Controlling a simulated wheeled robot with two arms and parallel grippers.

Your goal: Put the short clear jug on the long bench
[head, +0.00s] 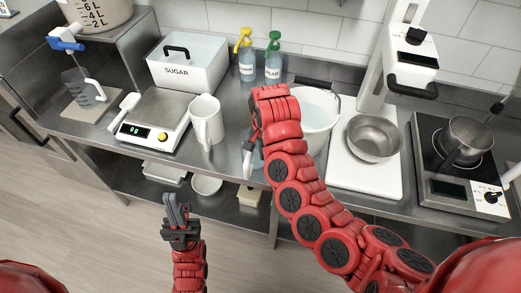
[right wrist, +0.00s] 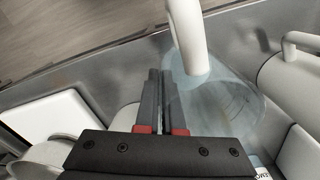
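A short clear jug (head: 257,157) with a white handle shows beside my right gripper at the bench's front edge, partly hidden by my red right arm. In the right wrist view the clear jug (right wrist: 228,112) is see-through, its white handle pointing up. My right gripper (right wrist: 160,75) has its fingers close together at the jug's wall and seems shut on it. Whether the jug touches the bench is hidden. The long bench (head: 229,112) is grey metal and runs across the view.
A white jug (head: 207,122), a scale (head: 157,112), a sugar bin (head: 188,70) and two spray bottles (head: 247,62) stand on the bench. A white bucket (head: 318,115) is behind my right arm. Another clear jug (head: 78,88) stands at the left. A steel bowl (head: 372,138) is right.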

